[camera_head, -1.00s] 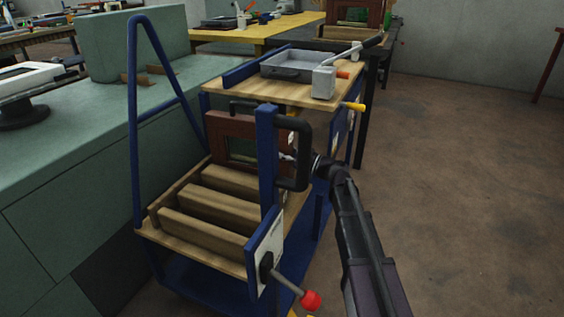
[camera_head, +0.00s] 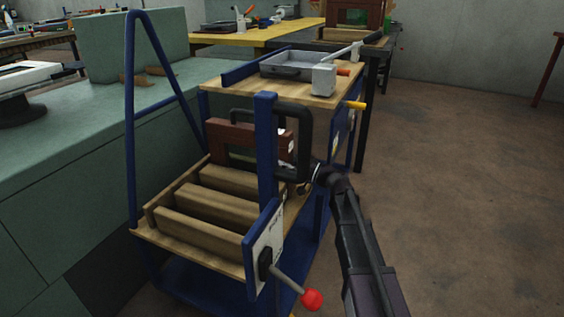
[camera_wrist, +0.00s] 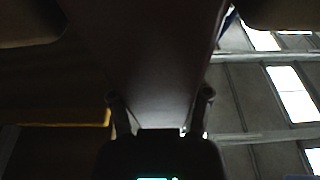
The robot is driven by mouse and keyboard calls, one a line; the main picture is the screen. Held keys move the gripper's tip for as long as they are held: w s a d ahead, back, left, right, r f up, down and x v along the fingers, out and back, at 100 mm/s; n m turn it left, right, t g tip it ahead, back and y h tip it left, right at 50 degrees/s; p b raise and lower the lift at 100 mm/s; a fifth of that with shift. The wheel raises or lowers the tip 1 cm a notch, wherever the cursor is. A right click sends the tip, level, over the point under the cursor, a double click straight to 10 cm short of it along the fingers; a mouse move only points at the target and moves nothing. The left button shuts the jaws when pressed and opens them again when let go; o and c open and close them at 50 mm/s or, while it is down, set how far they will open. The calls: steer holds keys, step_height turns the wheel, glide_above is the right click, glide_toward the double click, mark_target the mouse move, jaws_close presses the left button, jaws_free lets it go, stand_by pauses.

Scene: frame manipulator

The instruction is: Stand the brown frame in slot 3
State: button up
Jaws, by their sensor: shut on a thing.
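The brown frame (camera_head: 224,136) is upright at the far end of the slotted wooden rack (camera_head: 190,252), behind the rearmost visible bar. Its lower edge is partly hidden by that bar, and a blue post covers part of its right side. I cannot tell whether its lower edge is seated in a slot. No slot numbers are readable. My gripper (camera_wrist: 160,104) is shut on the frame, whose dark brown face fills the middle of the wrist view between the two fingers. In the head view my arm reaches in from the right; the fingertips are not clear there.
The blue post (camera_head: 266,150) and a blue side rail (camera_head: 130,120) flank the rack. A red-knobbed lever (camera_head: 312,299) sticks out at the front right. A grey tray (camera_head: 290,66) stands on the cart top behind. A green cabinet lies left; open floor lies right.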

steer(key=o, duration=1.3)
steer(key=shift+o, duration=0.2)
steer(key=shift+d, duration=0.1)
steer(key=b+v, duration=0.2)
steer(key=v, duration=0.9)
steer(key=shift+s+d, duration=0.2)
steer(key=shift+d, duration=0.15)
steer(key=shift+a+f, duration=0.1)
steer(key=shift+f, duration=0.15)
